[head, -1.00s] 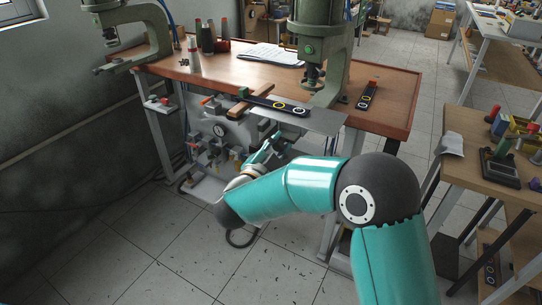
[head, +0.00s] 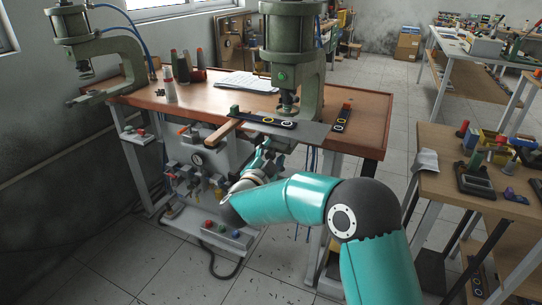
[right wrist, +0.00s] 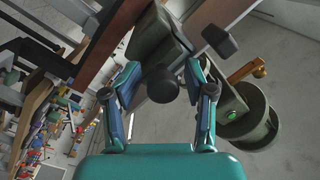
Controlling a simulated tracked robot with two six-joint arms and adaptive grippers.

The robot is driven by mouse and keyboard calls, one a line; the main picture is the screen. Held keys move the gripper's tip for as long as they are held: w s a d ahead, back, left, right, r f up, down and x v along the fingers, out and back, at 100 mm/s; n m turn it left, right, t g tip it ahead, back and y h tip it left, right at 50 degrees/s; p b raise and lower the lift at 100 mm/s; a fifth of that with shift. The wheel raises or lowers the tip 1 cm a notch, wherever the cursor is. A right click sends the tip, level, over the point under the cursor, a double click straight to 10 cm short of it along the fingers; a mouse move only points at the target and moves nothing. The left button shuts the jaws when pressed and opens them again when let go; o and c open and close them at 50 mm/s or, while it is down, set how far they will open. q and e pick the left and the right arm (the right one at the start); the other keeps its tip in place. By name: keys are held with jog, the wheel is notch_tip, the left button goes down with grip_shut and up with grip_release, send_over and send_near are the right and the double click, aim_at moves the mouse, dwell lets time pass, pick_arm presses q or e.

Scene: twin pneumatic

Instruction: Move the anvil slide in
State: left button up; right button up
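A black bar with a yellow and a pale ring (head: 265,119) lies under the green press (head: 291,70) at the bench's front edge. I take it for the anvil slide, but cannot be sure. A wooden bar (head: 222,133) and a green knob (head: 235,110) are at its left end. My right gripper (head: 266,153) is just below and in front of the bar, at the bench edge. In the right wrist view my right gripper (right wrist: 163,68) has its fingers apart. A dark round knob (right wrist: 162,84) shows between them; contact cannot be told. My left gripper is not in view.
A grey plate (head: 308,134) lies at the bench's front edge. A second ringed black bar (head: 342,118) lies right of the press. A second press (head: 75,40) stands at left. Valves and gauges (head: 200,170) sit below the bench. A cluttered side table (head: 440,175) is at right.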

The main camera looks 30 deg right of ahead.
jog(key=shift+a, duration=0.1)
jog(key=shift+s+a, duration=0.35)
jog(key=shift+a, duration=0.1)
jog(key=v, duration=1.1)
